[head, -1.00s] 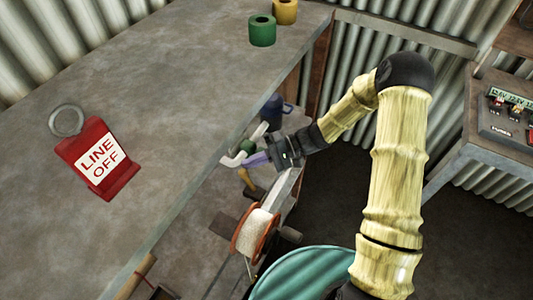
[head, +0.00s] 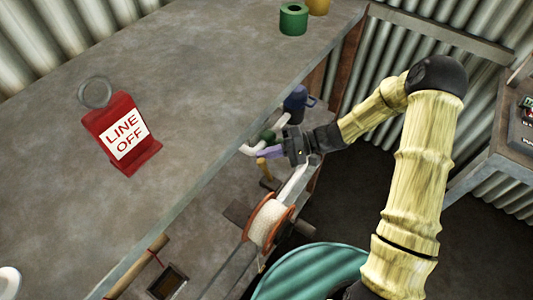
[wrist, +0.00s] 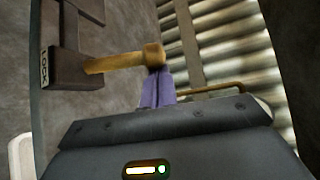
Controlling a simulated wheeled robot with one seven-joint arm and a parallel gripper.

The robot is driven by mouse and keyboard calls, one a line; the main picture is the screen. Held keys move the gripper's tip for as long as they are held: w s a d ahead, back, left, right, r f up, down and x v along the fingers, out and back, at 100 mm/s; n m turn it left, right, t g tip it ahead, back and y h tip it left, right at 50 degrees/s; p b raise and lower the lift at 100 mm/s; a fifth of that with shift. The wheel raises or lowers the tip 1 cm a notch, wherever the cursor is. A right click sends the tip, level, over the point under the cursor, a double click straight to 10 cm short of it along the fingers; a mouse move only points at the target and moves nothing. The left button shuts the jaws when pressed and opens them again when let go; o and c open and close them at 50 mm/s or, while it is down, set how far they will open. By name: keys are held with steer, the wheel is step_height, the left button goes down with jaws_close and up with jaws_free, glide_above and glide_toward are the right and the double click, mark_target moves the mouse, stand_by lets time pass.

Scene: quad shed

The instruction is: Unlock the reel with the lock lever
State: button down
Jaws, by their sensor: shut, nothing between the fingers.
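The lock lever (wrist: 118,63) is a tan bar with a thick knob at its end. It sticks out from a dark block (wrist: 62,68) marked LOCK in the wrist view. In the head view the lever (head: 264,172) shows below my gripper's fingers. My gripper (wrist: 157,88) has purple fingers, shut and empty, with their tips right at the knob's lower side. I cannot tell whether they touch. My gripper also shows in the head view (head: 268,153). The reel (head: 266,222), white line between orange flanges, sits nearer, at the bench's edge.
A red LINE OFF sign (head: 121,136) stands on the grey bench (head: 200,75). A pale bent handle with a green part (head: 267,136) and a blue jug (head: 297,103) are close beyond my gripper. A teal round thing (head: 312,275) lies below the reel.

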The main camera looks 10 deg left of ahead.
steer(key=shift+s+d+n+y+b, duration=0.1)
steer(key=shift+d+n+y+b, duration=0.25)
steer(key=shift+b, duration=0.25)
steer(key=w+d+f+n+g+y+b, duration=0.1)
steer(key=d+n+y+b, duration=0.1)
steer(key=d, duration=0.4)
steer(key=w+d+f+n+g+y+b, duration=0.1)
steer(key=d+f+n+b, duration=0.1)
steer(key=d+b, duration=0.3)
steer(key=shift+w+d+y, duration=0.3)
steer(key=shift+d+y, duration=0.05)
steer(key=shift+d, duration=0.05)
stand_by(0.6)
